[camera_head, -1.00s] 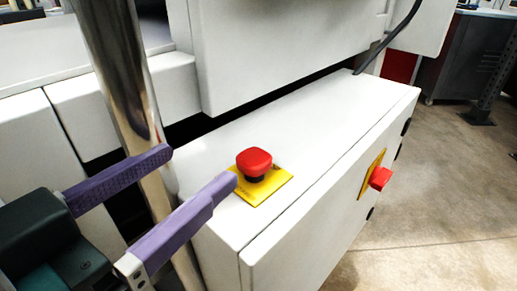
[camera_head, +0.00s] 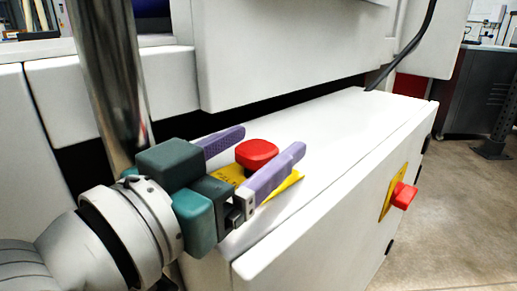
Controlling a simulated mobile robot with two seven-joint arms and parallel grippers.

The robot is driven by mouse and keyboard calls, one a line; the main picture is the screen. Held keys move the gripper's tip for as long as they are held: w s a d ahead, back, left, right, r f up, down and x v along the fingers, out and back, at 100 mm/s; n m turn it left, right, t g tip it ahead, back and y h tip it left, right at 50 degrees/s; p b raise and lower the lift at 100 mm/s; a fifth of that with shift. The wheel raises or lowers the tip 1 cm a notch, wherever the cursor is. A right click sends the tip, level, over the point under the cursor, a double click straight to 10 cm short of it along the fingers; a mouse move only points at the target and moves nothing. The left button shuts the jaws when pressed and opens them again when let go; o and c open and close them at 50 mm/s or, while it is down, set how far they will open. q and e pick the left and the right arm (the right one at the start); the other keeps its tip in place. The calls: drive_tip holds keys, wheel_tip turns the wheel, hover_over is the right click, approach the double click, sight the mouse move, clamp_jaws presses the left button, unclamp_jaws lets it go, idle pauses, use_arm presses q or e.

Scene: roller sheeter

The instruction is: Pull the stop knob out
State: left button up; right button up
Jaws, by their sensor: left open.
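The red stop knob (camera_head: 256,153) sits on a yellow plate (camera_head: 285,185) on top of the white machine cabinet. My left gripper (camera_head: 270,146) reaches in from the left, with its two purple fingers apart. One finger is on the far left side of the knob and the other on the near right side, so the knob lies between them. I cannot tell whether either finger touches it. The near finger and gripper body hide the knob's stem and part of the plate. My right gripper is not in view.
A second red knob (camera_head: 403,195) on a yellow plate is on the cabinet's right side face. A shiny metal post (camera_head: 112,85) stands behind my left gripper. A white panel (camera_head: 290,50) rises behind the cabinet top (camera_head: 340,125), whose right part is clear.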

use_arm(q)
drive_tip(key=shift+w+d, duration=0.1)
drive_tip(key=shift+w, duration=0.05)
drive_tip(key=shift+c, duration=0.4)
clamp_jaws()
idle(0.5)
